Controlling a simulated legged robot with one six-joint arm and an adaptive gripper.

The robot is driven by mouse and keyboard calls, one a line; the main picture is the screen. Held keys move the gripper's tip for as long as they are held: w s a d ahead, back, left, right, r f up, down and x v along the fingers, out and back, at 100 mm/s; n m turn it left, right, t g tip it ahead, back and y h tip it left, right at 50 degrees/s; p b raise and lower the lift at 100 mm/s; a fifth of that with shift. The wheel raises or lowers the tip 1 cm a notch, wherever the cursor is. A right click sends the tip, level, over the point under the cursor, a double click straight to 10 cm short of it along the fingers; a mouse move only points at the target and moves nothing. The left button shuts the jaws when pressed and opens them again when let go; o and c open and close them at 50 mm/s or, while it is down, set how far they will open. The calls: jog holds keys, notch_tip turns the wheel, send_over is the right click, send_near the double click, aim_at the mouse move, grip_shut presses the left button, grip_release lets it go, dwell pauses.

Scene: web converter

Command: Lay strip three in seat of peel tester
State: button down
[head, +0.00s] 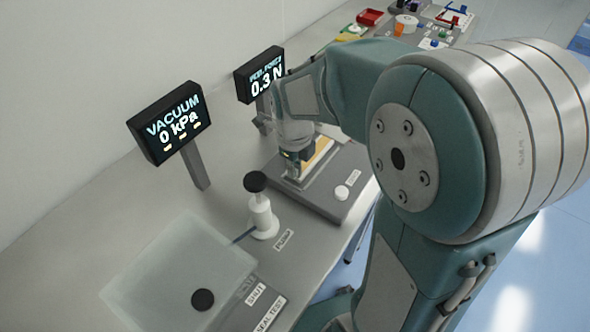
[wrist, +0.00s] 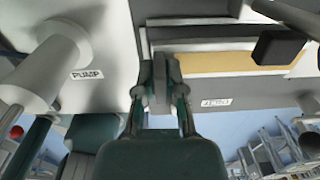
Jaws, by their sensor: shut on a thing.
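The peel tester (head: 328,200) is a dark grey base with a raised light stage and a tan strip-like surface (head: 322,152) on it. The tan surface also shows in the wrist view (wrist: 215,62), beside a black block (wrist: 278,47). My gripper (head: 293,168) is low over the left end of the stage. In the wrist view my gripper (wrist: 160,80) is shut on a narrow grey piece, which I take for strip three; no number is readable. Most of it is hidden by the fingers. I cannot tell whether it touches the seat.
A white pump with a black knob (head: 256,182) stands left of the tester. A clear vacuum chamber (head: 180,270) is at the front left. Displays show vacuum 0 kPa (head: 168,122) and 0.3 N (head: 260,74).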

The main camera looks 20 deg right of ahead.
jog(key=shift+a+f, duration=0.2)
jog(key=shift+f, duration=0.55)
jog(key=shift+d, duration=0.35)
jog(key=c, duration=0.7)
grip_release()
jog(key=shift+a, duration=0.1)
jog(key=shift+a, duration=0.1)
